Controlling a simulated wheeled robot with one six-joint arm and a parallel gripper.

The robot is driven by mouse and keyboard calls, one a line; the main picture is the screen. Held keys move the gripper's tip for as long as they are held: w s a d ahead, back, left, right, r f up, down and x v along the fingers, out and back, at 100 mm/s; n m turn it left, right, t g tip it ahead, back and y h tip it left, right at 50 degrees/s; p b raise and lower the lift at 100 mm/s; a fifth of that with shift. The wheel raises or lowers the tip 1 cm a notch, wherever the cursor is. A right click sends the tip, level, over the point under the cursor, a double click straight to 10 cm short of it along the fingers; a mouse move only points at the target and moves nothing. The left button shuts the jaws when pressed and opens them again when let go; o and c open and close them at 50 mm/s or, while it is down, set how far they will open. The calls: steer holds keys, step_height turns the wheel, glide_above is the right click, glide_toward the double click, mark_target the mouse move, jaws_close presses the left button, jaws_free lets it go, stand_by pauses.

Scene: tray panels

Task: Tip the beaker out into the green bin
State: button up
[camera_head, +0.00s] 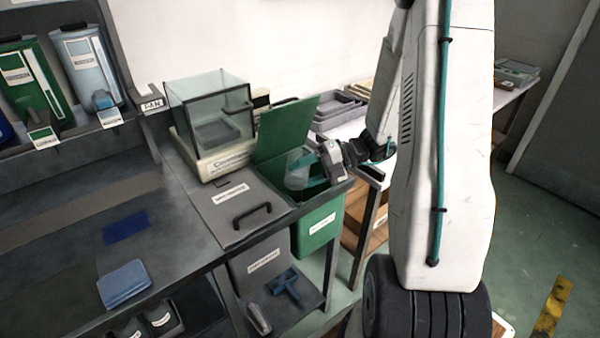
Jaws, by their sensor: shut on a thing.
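The green bin (318,226) stands beside the grey counter, with its green lid (284,131) raised at the back. The clear beaker (297,171) is over the bin's opening and looks tilted to the left. My gripper (314,166) is shut on the beaker, coming in from the right. What the beaker holds is too small to tell. The inside of the bin is mostly hidden.
A glass-walled balance (209,126) stands close behind and left of the bin. A grey lidded bin (239,207) with a black handle adjoins it on the left. Grey trays (340,111) sit on the table behind.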

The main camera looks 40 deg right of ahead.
steer(key=shift+w+d+r, duration=0.15)
steer(key=shift+w+d, duration=0.05)
steer(key=shift+s+a+m+y, duration=0.1)
steer(key=shift+m+y, duration=0.2)
steer(key=shift+m, duration=0.1)
steer(key=shift+f+m, duration=0.25)
steer(key=shift+m, duration=0.15)
stand_by(0.7)
steer(key=shift+w+d+r+m+g+y, duration=0.2)
steer(key=shift+r+m+g+y, duration=0.1)
steer(key=shift+y, duration=0.2)
